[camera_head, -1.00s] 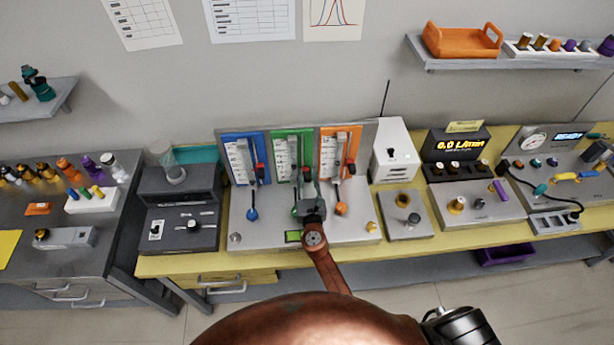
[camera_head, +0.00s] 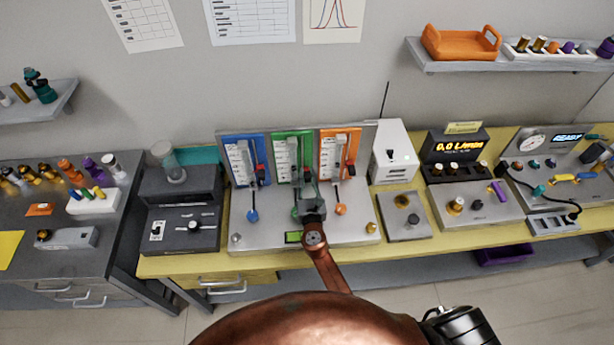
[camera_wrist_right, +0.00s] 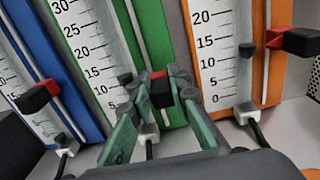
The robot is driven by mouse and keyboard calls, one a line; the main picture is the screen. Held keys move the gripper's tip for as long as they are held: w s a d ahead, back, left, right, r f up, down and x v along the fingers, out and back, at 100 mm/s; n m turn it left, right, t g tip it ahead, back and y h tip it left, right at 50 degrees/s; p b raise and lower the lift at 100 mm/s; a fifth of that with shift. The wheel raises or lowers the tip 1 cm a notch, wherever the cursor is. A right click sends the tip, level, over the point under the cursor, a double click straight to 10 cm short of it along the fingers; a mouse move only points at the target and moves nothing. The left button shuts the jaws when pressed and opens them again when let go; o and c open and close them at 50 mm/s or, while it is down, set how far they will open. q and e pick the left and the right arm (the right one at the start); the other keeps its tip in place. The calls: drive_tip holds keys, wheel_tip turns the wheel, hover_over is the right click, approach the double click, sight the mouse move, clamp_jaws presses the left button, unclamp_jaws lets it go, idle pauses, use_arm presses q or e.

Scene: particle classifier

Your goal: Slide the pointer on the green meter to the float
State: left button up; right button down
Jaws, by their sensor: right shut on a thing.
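The green meter (camera_head: 279,148) stands between the blue and orange meters on a grey panel. In the right wrist view, its pointer (camera_wrist_right: 161,90), red and black, sits between the fingertips of my right gripper (camera_wrist_right: 158,88), which is shut on it. The dark float (camera_wrist_right: 125,79) of the green meter shows left of the pointer, near the low part of the scale, at about a similar height. The exact offset is hard to tell. In the head view, my right gripper (camera_head: 309,200) covers the lower part of the green meter. My left gripper is not in view.
The blue meter (camera_head: 230,150) and the orange meter (camera_head: 328,150) flank the green one closely, each with its own red and black pointer. A white box (camera_head: 393,150) stands to the right. A dark grey device (camera_head: 180,215) stands to the left.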

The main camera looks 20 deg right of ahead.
wheel_tip(320, 180, up, 2)
drive_tip(key=shift+r+p, duration=0.15)
drive_tip(key=shift+p, duration=0.5)
drive_tip(key=c, duration=2.1)
unclamp_jaws()
drive_tip(key=shift+s, duration=0.15)
drive_tip(key=v, duration=1.1)
drive_tip(key=shift+s+a, duration=0.1)
drive_tip(key=shift+s, duration=0.25)
